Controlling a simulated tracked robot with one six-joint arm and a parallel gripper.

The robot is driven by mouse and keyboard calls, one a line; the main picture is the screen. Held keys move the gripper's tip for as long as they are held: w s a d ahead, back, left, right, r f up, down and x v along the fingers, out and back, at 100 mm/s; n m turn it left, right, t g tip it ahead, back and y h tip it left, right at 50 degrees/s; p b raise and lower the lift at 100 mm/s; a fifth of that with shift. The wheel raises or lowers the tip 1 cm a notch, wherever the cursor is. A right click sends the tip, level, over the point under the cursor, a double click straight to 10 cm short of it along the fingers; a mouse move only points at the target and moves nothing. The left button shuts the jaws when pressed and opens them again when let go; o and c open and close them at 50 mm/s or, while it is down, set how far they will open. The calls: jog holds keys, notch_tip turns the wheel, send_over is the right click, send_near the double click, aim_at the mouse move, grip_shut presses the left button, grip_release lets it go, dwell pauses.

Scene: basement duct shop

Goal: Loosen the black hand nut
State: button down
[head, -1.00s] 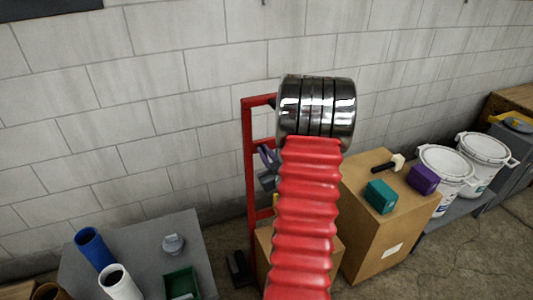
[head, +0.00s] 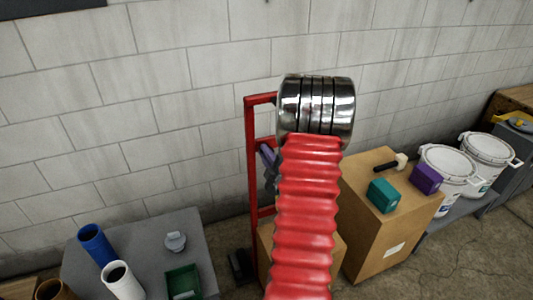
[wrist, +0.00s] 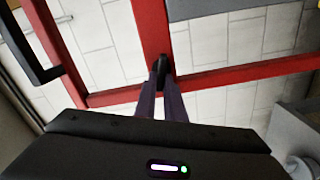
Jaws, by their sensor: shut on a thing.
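The black hand nut (wrist: 162,68) is a small dark piece at the crossing of the red frame's upright and crossbar in the wrist view. My gripper (wrist: 162,84) has two purple fingers that converge on it from below. The fingers are shut on the nut, which mostly shows between and just beyond their tips. In the head view my red ribbed arm hides the nut. Only a purple bit of my gripper (head: 267,155) shows left of the arm, against the red frame (head: 251,180).
A grey table (head: 140,240) at lower left holds a blue cup (head: 96,245), a white cup (head: 123,282) and a green bin (head: 184,282). A cardboard box (head: 375,225) at right carries a teal block (head: 383,195) and a purple block (head: 426,179). White buckets (head: 447,170) stand beyond.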

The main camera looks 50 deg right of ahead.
jog(key=shift+a+f+n, duration=0.1)
jog(key=shift+f+n, duration=0.15)
jog(key=shift+n, duration=0.75)
jog(key=shift+a+f+n, duration=0.1)
jog(key=shift+f+n, duration=0.1)
jog(key=shift+n, duration=0.8)
jog(key=c, duration=1.8)
grip_release()
jog(key=shift+c, duration=0.2)
jog(key=shift+d+r, duration=0.1)
